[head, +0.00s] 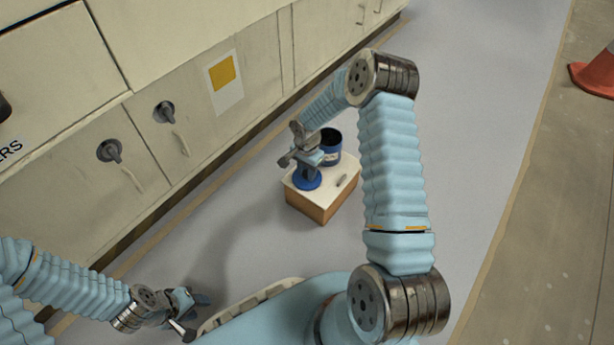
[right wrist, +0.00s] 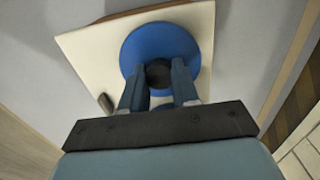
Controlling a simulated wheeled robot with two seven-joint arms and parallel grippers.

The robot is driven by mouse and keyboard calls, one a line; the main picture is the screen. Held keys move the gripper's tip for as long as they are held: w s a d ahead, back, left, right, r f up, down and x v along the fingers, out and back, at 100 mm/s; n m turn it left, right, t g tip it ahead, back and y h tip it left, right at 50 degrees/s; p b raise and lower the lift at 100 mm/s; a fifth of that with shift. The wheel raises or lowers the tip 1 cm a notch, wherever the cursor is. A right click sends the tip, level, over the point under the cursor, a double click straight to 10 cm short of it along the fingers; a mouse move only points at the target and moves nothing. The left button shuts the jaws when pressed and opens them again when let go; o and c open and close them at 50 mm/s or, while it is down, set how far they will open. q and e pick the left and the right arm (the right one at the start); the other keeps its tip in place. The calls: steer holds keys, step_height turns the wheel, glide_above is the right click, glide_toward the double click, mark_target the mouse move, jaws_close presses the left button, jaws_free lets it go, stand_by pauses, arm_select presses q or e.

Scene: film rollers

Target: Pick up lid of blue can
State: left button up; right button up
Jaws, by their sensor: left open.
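The blue lid (head: 307,181) is a round disc at the front left of a small table's top. In the right wrist view the lid (right wrist: 160,42) has a dark knob in its middle. My right gripper (head: 308,166) points down at the lid, with its fingers (right wrist: 159,84) against both sides of the knob. I cannot tell if the lid touches the table top. The open-topped blue can (head: 331,149) stands just behind it, dark inside, partly hidden by my gripper. My left gripper (head: 190,313) is open and empty, low at the left, far from the table.
The small wooden table (head: 319,207) has a pale top. A small grey item (head: 342,181) lies on it, right of the lid. Beige cabinets (head: 200,100) run along the left. An orange cone (head: 597,75) stands at the far right. The grey floor around the table is clear.

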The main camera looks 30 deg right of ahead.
jaws_close()
steer(key=shift+r, duration=0.1)
